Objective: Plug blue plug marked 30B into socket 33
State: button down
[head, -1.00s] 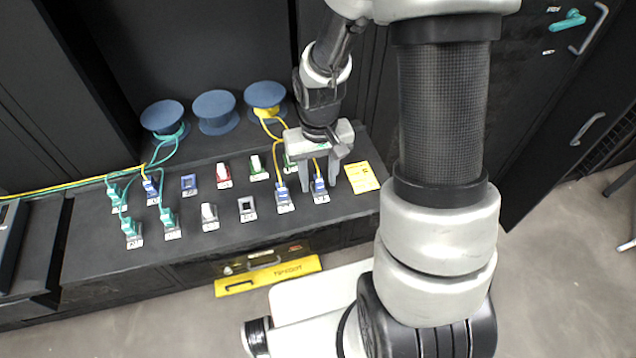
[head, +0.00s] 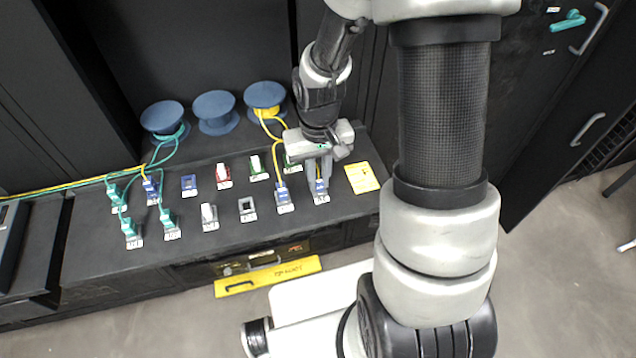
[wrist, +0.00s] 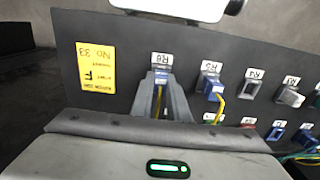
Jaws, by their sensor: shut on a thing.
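My gripper (head: 321,180) is shut on a blue plug (head: 321,190) with a yellow cable, at the right end of the front row of sockets. The wrist view shows the plug (wrist: 161,76) between the fingers, over a labelled seat that reads like R6 upside down. The plug's own marking is not readable. Another blue plug (head: 282,193) with a yellow cable sits just left of it. A yellow note (head: 361,178) lies right of the row; in the wrist view it shows "No 33" upside down. I cannot tell which socket is 33.
An empty grey socket (head: 247,208) and an upright white plug (head: 209,213) are further left in the front row. Green-cabled plugs (head: 168,218) stand at the left. Blue spools (head: 265,98) stand behind, one feeding yellow cable.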

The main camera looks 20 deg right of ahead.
aim_at(319, 177)
jog(key=shift+r, duration=0.15)
jog(key=shift+r+p, duration=2.35)
jog(key=shift+r, duration=0.55)
jog(key=shift+d, duration=0.1)
